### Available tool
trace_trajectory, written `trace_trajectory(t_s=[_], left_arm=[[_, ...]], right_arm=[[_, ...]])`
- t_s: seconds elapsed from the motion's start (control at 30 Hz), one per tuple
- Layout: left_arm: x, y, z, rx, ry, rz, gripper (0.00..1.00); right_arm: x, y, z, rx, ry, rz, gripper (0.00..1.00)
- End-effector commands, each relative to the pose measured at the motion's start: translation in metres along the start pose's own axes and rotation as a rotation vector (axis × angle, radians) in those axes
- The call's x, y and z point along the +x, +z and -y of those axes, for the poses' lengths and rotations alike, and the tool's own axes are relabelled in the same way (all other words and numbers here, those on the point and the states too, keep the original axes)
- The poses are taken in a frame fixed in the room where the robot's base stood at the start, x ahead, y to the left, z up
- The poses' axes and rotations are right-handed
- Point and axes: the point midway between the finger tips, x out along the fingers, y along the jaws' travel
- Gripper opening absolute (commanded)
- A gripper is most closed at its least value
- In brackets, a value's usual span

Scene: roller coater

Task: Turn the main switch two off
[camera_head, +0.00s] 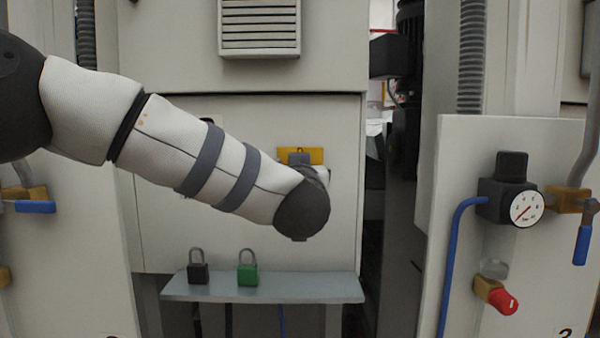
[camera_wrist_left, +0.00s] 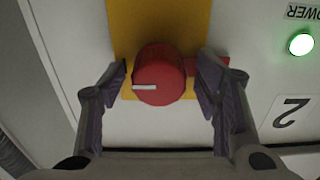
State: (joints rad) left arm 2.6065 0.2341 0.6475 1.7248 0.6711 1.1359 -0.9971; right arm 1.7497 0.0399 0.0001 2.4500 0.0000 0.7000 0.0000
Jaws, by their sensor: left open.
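The main switch is a red rotary knob (camera_wrist_left: 159,76) with a white mark, on a yellow plate (camera_wrist_left: 150,22) in the left wrist view. My left gripper (camera_wrist_left: 162,86) is open, with one finger on each side of the knob; I cannot tell whether the fingers touch it. The label "2" (camera_wrist_left: 291,111) and a lit green lamp (camera_wrist_left: 301,44) marked POWER are on the panel to the right, upside down. In the head view the yellow plate (camera_head: 316,154) shows behind my left arm, which hides the knob and the gripper. My right gripper is not in view.
A grey shelf (camera_head: 262,289) below the panel holds a black padlock (camera_head: 198,272) and a green padlock (camera_head: 247,273). To the right stand a pressure gauge (camera_head: 525,209), a red-capped valve (camera_head: 503,300) and a blue-handled valve (camera_head: 582,246). A dark gap separates the cabinets.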

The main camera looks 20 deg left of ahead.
Motion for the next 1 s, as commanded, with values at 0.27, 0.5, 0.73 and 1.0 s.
trace_trajectory(t_s=[0.27, 0.5, 0.73, 1.0], left_arm=[[0.0033, -0.0002, -0.0001, 0.001, 0.001, 0.000, 0.57], [0.0031, -0.0001, -0.0001, 0.001, 0.001, 0.000, 0.09], [0.0031, 0.0000, 0.0000, -0.011, 0.001, 0.000, 0.09], [0.0031, 0.0000, 0.0002, -0.131, 0.000, 0.000, 0.09]], right_arm=[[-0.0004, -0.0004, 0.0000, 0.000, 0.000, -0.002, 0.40], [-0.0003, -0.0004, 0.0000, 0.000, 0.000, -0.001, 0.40], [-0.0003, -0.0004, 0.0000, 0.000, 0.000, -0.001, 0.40], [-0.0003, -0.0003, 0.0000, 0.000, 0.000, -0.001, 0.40]])
